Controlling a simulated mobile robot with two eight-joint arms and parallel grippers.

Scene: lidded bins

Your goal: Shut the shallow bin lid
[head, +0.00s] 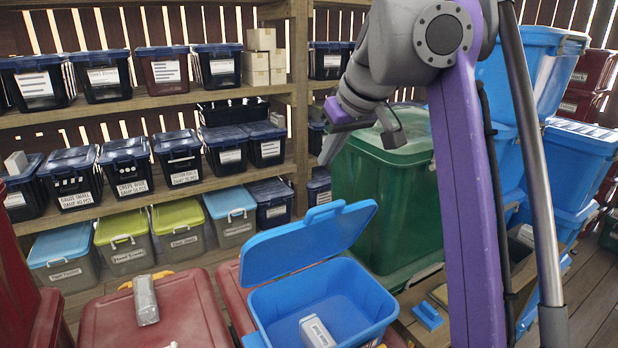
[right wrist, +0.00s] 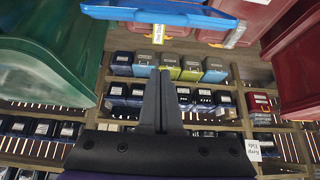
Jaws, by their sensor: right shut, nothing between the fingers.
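The blue shallow bin (head: 352,300) stands at the bottom centre of the head view, with a white labelled box inside. Its blue lid (head: 308,236) is raised, tilted up along the bin's back-left side, so the bin is open. In the right wrist view a blue lid or rim (right wrist: 170,13) crosses the top; which of the two I cannot tell. My right gripper (head: 326,150) is above and beyond the lid, in front of the green bin, apart from the lid. Its fingers (right wrist: 158,78) are shut and empty. My left gripper is out of view.
A large green bin (head: 385,205) stands behind the blue bin. Red lidded bins (head: 165,318) are at its left, one carrying a grey box (head: 146,300). Wooden shelves (head: 110,105) with small bins fill the back. Tall blue bins (head: 570,165) stand at the right.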

